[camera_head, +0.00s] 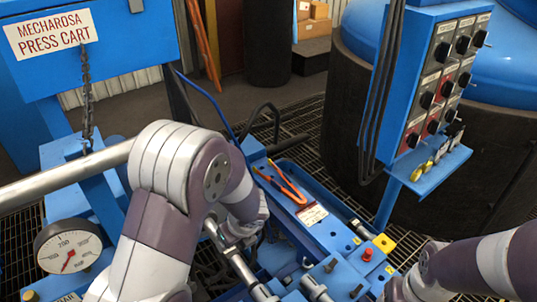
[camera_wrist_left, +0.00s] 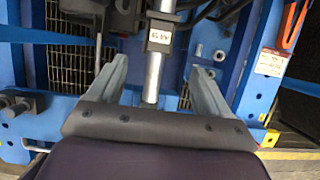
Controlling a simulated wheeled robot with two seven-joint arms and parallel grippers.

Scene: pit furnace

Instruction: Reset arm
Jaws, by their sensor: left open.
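My left arm reaches in from the lower left in the head view and bends down over the blue press cart (camera_head: 330,240). Its hand is mostly hidden behind the arm there. In the left wrist view my left gripper (camera_wrist_left: 159,68) is open, its two grey fingers spread apart. A metal rod (camera_wrist_left: 154,72) with a dark labelled collar (camera_wrist_left: 162,36) shows between the fingers; I cannot tell whether they touch it. My right arm comes in at the lower right in the head view, with its gripper out of sight.
Orange-handled pliers (camera_head: 282,183) lie on the cart. A pressure gauge (camera_head: 68,250) and a long metal bar (camera_head: 50,187) are at left. A blue control panel (camera_head: 437,85) with several knobs stands at right, before a large dark drum (camera_head: 345,130). Grating (camera_head: 290,125) covers the floor.

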